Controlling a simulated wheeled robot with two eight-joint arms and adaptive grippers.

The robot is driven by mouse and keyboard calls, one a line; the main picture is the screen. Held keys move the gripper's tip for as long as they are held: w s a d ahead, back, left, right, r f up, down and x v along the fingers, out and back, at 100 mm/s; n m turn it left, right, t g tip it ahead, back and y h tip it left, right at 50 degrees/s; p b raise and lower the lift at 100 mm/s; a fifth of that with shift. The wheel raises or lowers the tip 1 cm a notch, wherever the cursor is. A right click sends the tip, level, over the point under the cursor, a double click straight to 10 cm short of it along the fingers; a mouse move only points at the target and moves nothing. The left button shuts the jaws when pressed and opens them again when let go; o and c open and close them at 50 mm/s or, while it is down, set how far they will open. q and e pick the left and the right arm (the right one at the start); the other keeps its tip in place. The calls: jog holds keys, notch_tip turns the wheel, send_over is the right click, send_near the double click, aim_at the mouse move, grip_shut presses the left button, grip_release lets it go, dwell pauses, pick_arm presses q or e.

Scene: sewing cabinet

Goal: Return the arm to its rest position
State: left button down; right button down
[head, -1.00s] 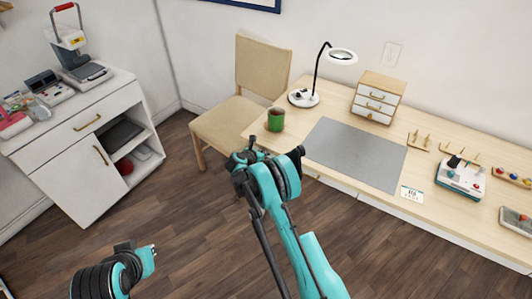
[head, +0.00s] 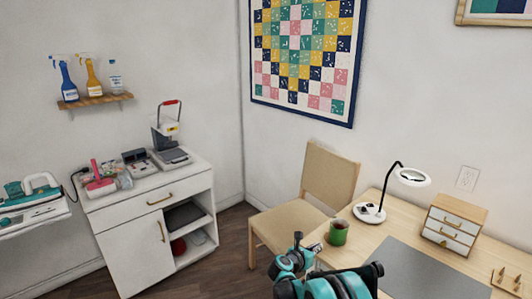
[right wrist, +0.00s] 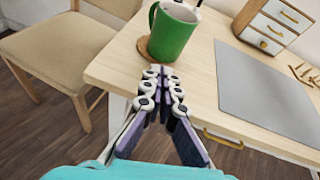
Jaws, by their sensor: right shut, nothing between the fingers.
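My right arm (head: 335,287) comes in at the bottom centre of the head view, teal and black, in front of the desk's left end. In the right wrist view my right gripper (right wrist: 162,78) is shut and empty, its finger tips together. The tips appear just in front of a green mug (right wrist: 174,32) on a round coaster (right wrist: 148,50); I cannot tell the exact gap. The mug also shows in the head view (head: 338,233), upright on the desk. My left arm and gripper are not in view.
A wooden chair (head: 330,177) stands left of the desk (head: 372,243). The desk holds a grey mat (head: 420,272), a magnifier lamp (head: 369,212) and a small drawer box (head: 455,222). A white cabinet (head: 130,235) stands at the left. Floor shows between cabinet and chair.

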notch_tip(320, 180, up, 14)
jog(key=n+t+y, duration=0.1)
jog(key=n+t, duration=0.3)
jog(key=n, duration=0.2)
jog(key=s+a+r+n+t+y, duration=0.2)
jog(key=a+r+n+y, duration=0.1)
jog(key=r+n, duration=0.35)
jog(key=s+a+r+n+t+y, duration=0.25)
jog(key=r+n, duration=0.25)
jog(key=r, duration=0.3)
jog(key=s+a+r+n+y, duration=0.2)
jog(key=s+a+n+y, duration=0.35)
jog(key=n, duration=0.35)
jog(key=s+f+n+g+y, duration=0.1)
jog(key=s+f+n+g, duration=0.2)
jog(key=s+n, duration=0.3)
jog(key=s+f+n+g, duration=0.3)
jog(key=s+f+n, duration=0.1)
jog(key=s, duration=0.3)
jog(key=s+d+f+n+g+h, duration=0.1)
jog(key=s+d+f+n+g, duration=0.1)
jog(key=s+f, duration=0.4)
jog(key=s+d+f+n+g+h, duration=0.2)
jog(key=s+f, duration=0.5)
jog(key=s, duration=0.6)
jog(key=d+n+g, duration=0.1)
jog(key=d+n, duration=0.1)
jog(key=d, duration=0.1)
jog(key=shift+n+g, duration=0.35)
jog(key=shift+s+d, duration=0.1)
